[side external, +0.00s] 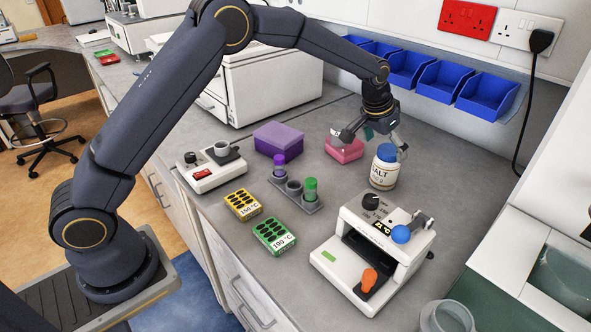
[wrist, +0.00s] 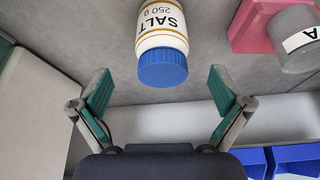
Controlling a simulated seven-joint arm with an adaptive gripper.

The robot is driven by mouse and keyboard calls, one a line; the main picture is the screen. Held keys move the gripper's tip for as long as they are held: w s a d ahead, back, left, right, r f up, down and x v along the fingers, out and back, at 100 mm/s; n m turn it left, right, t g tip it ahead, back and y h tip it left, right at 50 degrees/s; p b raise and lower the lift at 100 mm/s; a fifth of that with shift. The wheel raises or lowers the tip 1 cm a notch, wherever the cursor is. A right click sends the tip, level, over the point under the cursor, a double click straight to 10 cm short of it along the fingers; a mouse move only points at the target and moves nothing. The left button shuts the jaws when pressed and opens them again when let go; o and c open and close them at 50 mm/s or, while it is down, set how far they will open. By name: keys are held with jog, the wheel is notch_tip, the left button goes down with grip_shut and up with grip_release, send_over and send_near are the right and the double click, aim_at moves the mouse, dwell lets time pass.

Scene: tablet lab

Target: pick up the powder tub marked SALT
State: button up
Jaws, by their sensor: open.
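The SALT tub (side external: 384,170) is a white tub with a blue lid, standing upright on the grey bench in the side view. In the wrist view the SALT tub (wrist: 162,40) shows at top centre, with its label reading SALT 250 g upside down and its blue lid towards my gripper. My gripper (side external: 372,139) is beside the tub's upper part in the side view. In the wrist view my gripper (wrist: 160,90) has its two green-padded fingers spread wide. The lid lies near the gap between the fingertips, with clear space on both sides. Nothing is held.
A pink block (side external: 345,151) with a grey container marked A (wrist: 300,40) is close to the tub. A white heater device (side external: 370,250) stands in front. A tube rack (side external: 294,190) and purple box (side external: 278,138) are left. Blue bins (side external: 487,95) line the back wall.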

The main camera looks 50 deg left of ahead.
aim_at(387, 163)
jog(key=x, duration=0.7)
jog(key=shift+w+a+f, duration=0.1)
jog(key=shift+a+f, duration=0.05)
jog(key=shift+f, duration=0.2)
jog(key=c, duration=1.4)
jog(key=shift+r, duration=0.1)
jog(key=shift+c, duration=0.5)
jog(key=shift+r, duration=0.15)
